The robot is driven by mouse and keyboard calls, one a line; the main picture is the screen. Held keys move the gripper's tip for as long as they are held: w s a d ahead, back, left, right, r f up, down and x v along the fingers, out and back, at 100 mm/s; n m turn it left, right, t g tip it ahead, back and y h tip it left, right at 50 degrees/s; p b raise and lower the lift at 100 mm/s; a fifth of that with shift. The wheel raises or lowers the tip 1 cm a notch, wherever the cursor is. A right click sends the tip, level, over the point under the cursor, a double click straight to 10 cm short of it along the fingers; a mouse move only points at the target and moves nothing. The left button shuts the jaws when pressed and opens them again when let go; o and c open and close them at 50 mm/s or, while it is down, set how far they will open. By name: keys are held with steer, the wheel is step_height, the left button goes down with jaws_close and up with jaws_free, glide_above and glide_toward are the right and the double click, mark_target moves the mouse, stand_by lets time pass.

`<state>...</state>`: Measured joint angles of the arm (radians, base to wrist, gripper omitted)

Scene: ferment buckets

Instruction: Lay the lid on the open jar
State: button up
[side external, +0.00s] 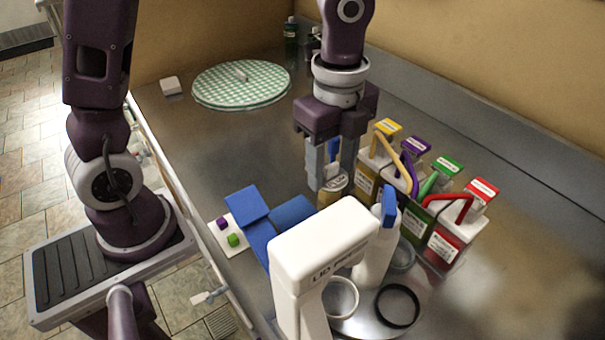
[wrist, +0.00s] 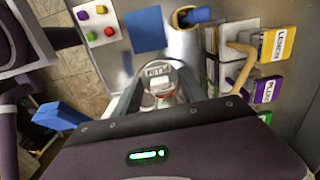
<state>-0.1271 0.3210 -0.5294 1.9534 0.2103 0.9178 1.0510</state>
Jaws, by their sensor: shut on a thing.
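My gripper (side external: 330,185) points down over the counter, left of the labelled buckets.
A white lid press (side external: 322,238) and a white bottle (side external: 376,262) with a blue top stand in front. Several labelled buckets (side external: 446,240) with coloured handles line the right. A dark ring (side external: 398,306) lies near the front.

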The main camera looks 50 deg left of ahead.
steer(key=d+r, duration=0.3)
steer(key=d, duration=0.2)
steer(key=shift+s+a+f, duration=0.1)
steer(key=shift+f, duration=1.15)
steer(key=shift+s+a+f, duration=0.1)
steer(key=shift+f, duration=1.15)
steer(key=shift+d+f, duration=0.1)
steer(key=shift+f, duration=0.45)
stand_by(0.4)
steer(key=o, duration=1.4)
steer(key=o, duration=0.5)
